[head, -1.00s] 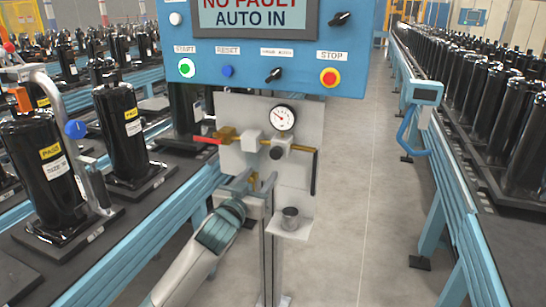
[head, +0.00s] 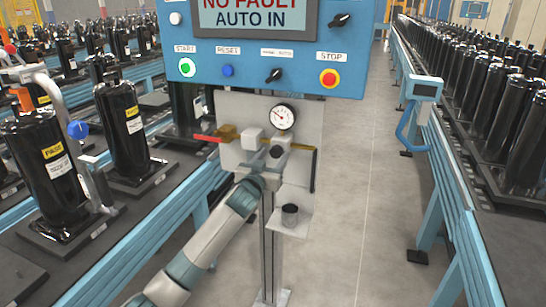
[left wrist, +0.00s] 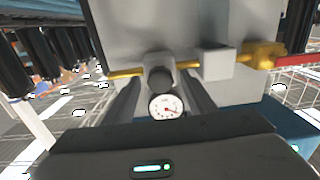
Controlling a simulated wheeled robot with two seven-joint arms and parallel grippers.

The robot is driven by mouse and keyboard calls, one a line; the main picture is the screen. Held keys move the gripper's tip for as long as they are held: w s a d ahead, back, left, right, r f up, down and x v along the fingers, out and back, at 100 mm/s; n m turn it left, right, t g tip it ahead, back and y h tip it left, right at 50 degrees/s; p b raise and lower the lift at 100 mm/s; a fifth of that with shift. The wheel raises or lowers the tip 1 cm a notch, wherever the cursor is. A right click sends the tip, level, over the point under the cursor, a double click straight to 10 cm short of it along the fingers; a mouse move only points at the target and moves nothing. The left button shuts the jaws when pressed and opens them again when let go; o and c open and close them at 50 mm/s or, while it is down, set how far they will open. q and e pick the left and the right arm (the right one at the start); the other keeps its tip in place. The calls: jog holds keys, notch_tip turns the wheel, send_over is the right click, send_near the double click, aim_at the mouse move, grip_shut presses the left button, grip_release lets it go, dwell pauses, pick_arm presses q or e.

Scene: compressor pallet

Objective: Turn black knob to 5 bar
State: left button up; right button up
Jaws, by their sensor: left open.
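The black knob (head: 277,152) sits on the front of a grey regulator body, just under the round white gauge (head: 283,117). The gauge's needle shows in the head view pointing up and left, but its numbers are too small to read. My left gripper (head: 266,166) is at the knob, coming from below. In the left wrist view, the open fingers of my left gripper (left wrist: 162,92) stand either side of the knob (left wrist: 160,79), with a gap visible around it. The gauge (left wrist: 167,107) also shows between the fingers. My right gripper is not in view.
A brass pipe with a red-handled valve (head: 215,137) runs across the grey panel (head: 300,185). A small cup (head: 290,215) stands on a shelf at lower right. The blue control box (head: 345,70) hangs above. Conveyors with black compressors flank both sides.

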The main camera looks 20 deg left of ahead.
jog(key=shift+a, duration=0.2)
pick_arm(q)
jog(key=shift+c, duration=1)
jog(key=c, duration=0.9)
jog(key=shift+o, duration=0.3)
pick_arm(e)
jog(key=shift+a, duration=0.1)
